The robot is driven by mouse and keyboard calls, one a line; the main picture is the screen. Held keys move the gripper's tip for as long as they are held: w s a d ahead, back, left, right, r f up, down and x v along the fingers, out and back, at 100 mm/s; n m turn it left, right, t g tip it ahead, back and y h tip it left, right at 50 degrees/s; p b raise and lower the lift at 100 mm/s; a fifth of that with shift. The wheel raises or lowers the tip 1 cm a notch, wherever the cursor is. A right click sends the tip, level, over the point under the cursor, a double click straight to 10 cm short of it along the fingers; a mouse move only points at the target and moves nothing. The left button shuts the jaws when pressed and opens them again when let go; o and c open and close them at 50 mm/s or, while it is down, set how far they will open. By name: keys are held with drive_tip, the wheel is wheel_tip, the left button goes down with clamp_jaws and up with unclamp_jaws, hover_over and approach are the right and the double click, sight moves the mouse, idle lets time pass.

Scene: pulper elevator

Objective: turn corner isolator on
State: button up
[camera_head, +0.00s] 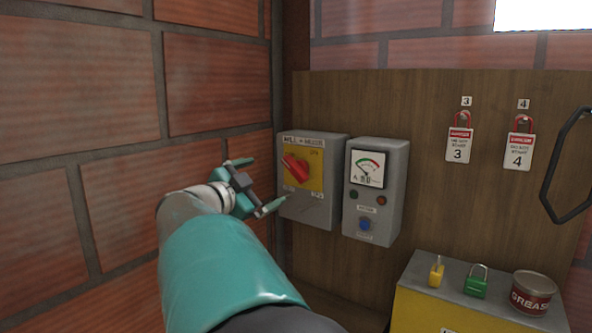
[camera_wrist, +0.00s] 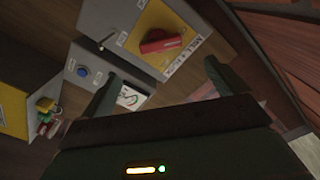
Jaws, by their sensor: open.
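The corner isolator is a grey box (camera_head: 330,208) on the wooden board, close to the brick corner, labelled "MILL + MIXER". It has a red rotary handle (camera_head: 296,168) on a yellow plate (camera_head: 316,171); the handle sits tilted on the plate. In the wrist view the red handle (camera_wrist: 163,41) and yellow plate (camera_wrist: 150,62) show at the top. My gripper (camera_head: 256,185) is open and empty, just left of the isolator box in the head view. It appears apart from the handle. The fingers also show in the wrist view (camera_wrist: 168,75).
Right of the isolator is a grey meter box (camera_head: 372,213) with a dial and blue knob (camera_head: 365,224). Red lockout tags (camera_head: 459,144) hang at right. A yellow cabinet (camera_head: 440,310) holds padlocks (camera_head: 476,285) and a grease tin (camera_head: 531,296). The brick wall (camera_head: 80,160) is close at left.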

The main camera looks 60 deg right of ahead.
sight(293, 170)
drive_tip(key=d, duration=0.4)
drive_tip(key=s+d, duration=0.1)
drive_tip(key=d, duration=0.4)
drive_tip(key=s+d, duration=0.1)
drive_tip(key=d, duration=0.3)
drive_tip(key=shift+d, duration=0.2)
drive_tip(key=c, duration=1)
drive_tip(key=shift+m, duration=0.3)
drive_tip(key=m, duration=0.4)
drive_tip(key=shift+r, duration=0.1)
drive_tip(key=m, duration=0.5)
drive_tip(key=shift+s, duration=0.2)
drive_tip(key=shift+m, duration=0.3)
